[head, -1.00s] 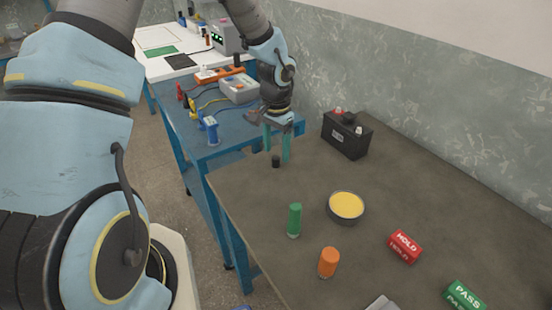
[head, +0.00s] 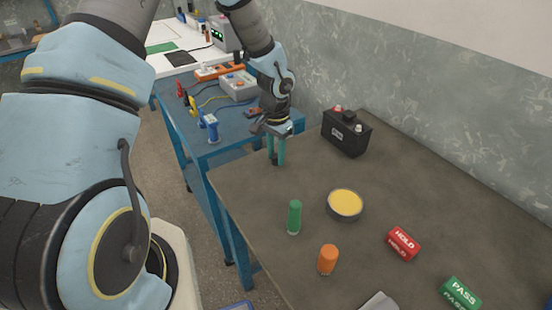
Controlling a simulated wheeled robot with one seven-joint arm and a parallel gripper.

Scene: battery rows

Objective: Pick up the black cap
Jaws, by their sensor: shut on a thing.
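The black cap (head: 275,160) is a small dark piece at the far left part of the brown table (head: 300,262). My gripper (head: 276,158) points down there, with its green fingers on either side of the cap and shut on it. The fingers hide most of the cap. I cannot tell whether the cap still touches the table.
A black battery (head: 346,134) stands behind and right of my gripper. A green cylinder (head: 294,217), an orange cylinder (head: 328,260), a bowl of yellow stuff (head: 345,204), a red HOLD block (head: 403,244) and a green PASS block (head: 460,293) stand nearer. A blue bench (head: 232,133) adjoins.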

